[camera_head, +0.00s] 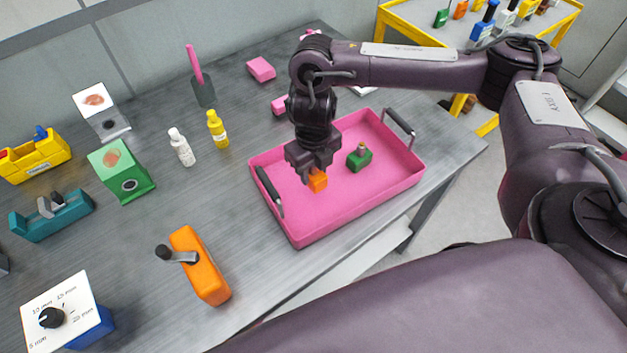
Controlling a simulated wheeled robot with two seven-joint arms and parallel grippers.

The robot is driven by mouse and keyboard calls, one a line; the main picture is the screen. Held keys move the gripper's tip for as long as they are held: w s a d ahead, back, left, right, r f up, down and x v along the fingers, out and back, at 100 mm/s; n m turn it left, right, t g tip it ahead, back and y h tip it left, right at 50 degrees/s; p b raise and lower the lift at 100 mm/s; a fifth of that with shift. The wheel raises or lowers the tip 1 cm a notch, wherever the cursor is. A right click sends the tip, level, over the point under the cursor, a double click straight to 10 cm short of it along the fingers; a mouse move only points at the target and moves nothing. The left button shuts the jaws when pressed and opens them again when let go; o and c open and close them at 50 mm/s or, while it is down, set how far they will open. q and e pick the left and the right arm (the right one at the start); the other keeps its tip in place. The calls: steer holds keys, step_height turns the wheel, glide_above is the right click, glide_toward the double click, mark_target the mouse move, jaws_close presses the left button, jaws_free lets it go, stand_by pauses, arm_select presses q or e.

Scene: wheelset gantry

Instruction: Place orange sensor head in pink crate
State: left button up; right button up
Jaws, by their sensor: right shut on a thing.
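The pink crate (300,228) is a shallow tray with two dark handles, standing near the table's front right edge. My right gripper (313,176) points down over the crate's inside and is shut on the orange sensor head (318,181), a small orange block. I cannot tell whether the block touches the crate floor. The gripper hides the block's upper part. A green piece with a small knob (359,157) sits in the crate to the right of the gripper. My left gripper is not in view.
A large orange device with a lever (203,270) lies left of the crate. White (181,148) and yellow (217,130) bottles stand behind it. Pink blocks (261,69) lie behind the crate. A yellow-framed table (400,18) with several bottles stands at the back right.

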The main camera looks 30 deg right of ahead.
mark_target(313, 180)
step_height(313, 180, down, 3)
steer(key=shift+s+f+b, duration=0.1)
steer(key=shift+b, duration=0.4)
steer(key=shift+f, duration=0.4)
steer(key=shift+f, duration=0.2)
steer(key=o, duration=1)
steer(key=shift+o, duration=0.2)
